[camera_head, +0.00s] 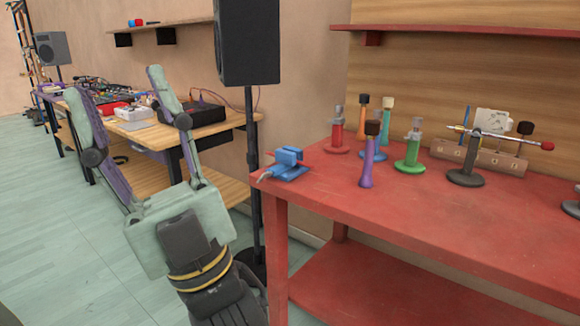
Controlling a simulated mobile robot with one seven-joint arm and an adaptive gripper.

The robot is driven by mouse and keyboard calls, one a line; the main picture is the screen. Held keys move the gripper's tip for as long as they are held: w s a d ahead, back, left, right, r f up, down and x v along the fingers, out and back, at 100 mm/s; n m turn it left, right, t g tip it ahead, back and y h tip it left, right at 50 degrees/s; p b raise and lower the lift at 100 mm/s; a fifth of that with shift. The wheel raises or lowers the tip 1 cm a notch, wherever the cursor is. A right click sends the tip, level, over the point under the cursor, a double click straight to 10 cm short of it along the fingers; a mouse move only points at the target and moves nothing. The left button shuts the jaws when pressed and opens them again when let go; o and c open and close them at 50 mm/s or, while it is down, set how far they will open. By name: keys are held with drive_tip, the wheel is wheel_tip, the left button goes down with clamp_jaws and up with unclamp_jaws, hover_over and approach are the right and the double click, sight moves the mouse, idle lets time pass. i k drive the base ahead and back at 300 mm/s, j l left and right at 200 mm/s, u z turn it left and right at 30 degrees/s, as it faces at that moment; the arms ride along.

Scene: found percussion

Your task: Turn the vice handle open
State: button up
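A small blue vice (289,163) sits at the left front corner of the red table (450,215). Its short pale handle (264,177) sticks out to the lower left, at the table's edge. My gripper (114,82) is at the left of the picture with its two fingers spread wide apart and pointing up and away. It is open and empty, well to the left of the vice and apart from it. Nothing hides the vice, but the handle is small and its exact angle is hard to tell.
A black speaker (248,42) on a thin stand (251,130) rises just left of the vice. Upright purple, green and red pieces stand behind and right of it, with a dark stand (466,177) farther right. A wooden table (140,135) with electronics is behind my gripper.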

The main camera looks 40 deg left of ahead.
sight(267, 174)
drive_tip(key=u, duration=1.2)
